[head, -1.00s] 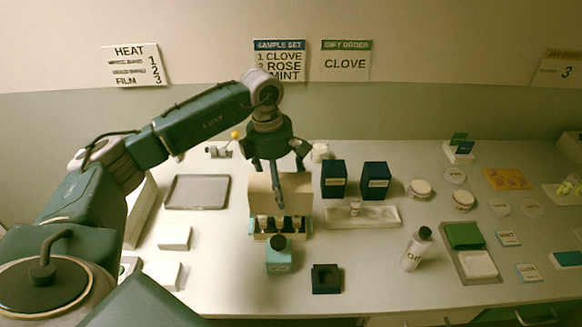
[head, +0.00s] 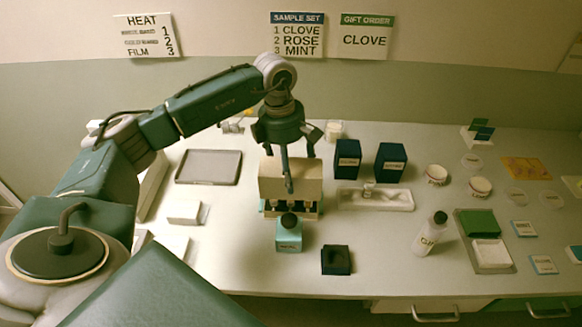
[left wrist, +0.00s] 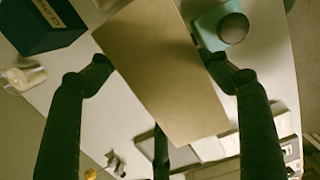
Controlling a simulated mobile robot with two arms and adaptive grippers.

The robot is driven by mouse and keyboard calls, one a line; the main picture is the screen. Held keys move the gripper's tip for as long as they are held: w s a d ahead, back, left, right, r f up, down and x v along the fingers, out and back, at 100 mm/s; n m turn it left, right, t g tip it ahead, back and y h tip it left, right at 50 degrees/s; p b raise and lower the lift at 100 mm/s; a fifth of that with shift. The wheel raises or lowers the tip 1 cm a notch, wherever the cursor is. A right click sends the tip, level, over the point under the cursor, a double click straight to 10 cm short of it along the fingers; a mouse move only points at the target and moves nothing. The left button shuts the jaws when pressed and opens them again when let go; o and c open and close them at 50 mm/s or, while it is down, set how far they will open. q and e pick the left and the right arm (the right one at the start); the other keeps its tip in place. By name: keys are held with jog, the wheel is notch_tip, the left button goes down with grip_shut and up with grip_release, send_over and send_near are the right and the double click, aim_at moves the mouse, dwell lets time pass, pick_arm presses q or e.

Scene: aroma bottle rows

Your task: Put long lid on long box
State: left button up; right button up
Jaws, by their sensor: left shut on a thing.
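The long lid (head: 291,172) is a plain beige block-shaped cover. My left gripper (head: 289,180) comes down from above and is shut on it. In the left wrist view, the lid (left wrist: 165,70) lies between my fingers and fills the middle. The long box (head: 310,215) is directly under the lid in the head view. Pale parts of several bottles in it show below the lid's front edge. Whether the lid touches the box cannot be told. The lid hides the box in the left wrist view. My right gripper is not in view.
A teal bottle with a dark round cap (head: 289,235) stands close in front of the box. A dark square holder (head: 336,260) is at front right. Two navy boxes (head: 390,162) and a white tray (head: 376,200) are to the right. A grey tray (head: 208,167) is at left.

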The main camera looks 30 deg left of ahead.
pick_arm(q)
jog(key=shift+f+b, duration=1.35)
jog(key=shift+f, duration=0.55)
jog(key=shift+f+b, duration=0.75)
jog(key=shift+f, duration=0.4)
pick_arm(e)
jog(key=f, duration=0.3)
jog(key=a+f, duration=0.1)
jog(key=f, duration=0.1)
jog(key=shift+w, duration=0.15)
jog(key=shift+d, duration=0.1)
pick_arm(q)
jog(key=shift+f+b, duration=0.45)
jog(key=shift+b, duration=0.25)
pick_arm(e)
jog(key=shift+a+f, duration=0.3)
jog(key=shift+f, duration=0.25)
pick_arm(q)
jog(key=shift+f+b, duration=0.45)
jog(key=shift+f, duration=0.05)
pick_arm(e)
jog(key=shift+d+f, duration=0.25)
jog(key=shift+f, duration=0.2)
pick_arm(q)
jog(key=shift+f+b, duration=0.4)
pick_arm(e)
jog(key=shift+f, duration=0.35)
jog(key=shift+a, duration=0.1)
